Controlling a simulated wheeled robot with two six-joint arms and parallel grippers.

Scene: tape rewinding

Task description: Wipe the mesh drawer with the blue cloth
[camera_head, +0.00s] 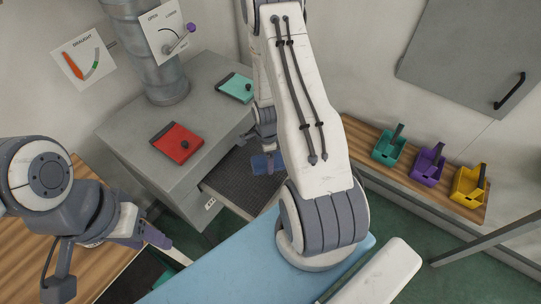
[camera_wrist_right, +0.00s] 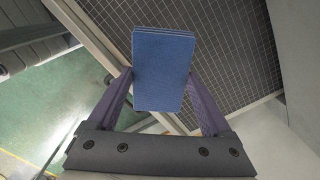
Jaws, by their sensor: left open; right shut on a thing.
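The mesh drawer (camera_head: 228,182) is pulled out of the grey cabinet, with a dark mesh floor and a pale rim. Its mesh also fills the upper part of the right wrist view (camera_wrist_right: 245,75). The blue cloth (camera_head: 262,165) is a folded, flat block over the drawer; it also shows in the right wrist view (camera_wrist_right: 164,65). My right gripper (camera_wrist_right: 162,92) is shut on the cloth, with a purple finger on each side. I cannot tell whether the cloth touches the mesh. My left gripper (camera_head: 170,245) is open and empty at the lower left, apart from the drawer.
The grey cabinet (camera_head: 190,105) carries a red case (camera_head: 177,143) and a teal case (camera_head: 235,88). Teal (camera_head: 388,149), purple (camera_head: 428,163) and yellow (camera_head: 468,185) scoops stand on a wooden shelf at right. My right arm hides part of the drawer. A blue surface (camera_head: 215,270) lies in front.

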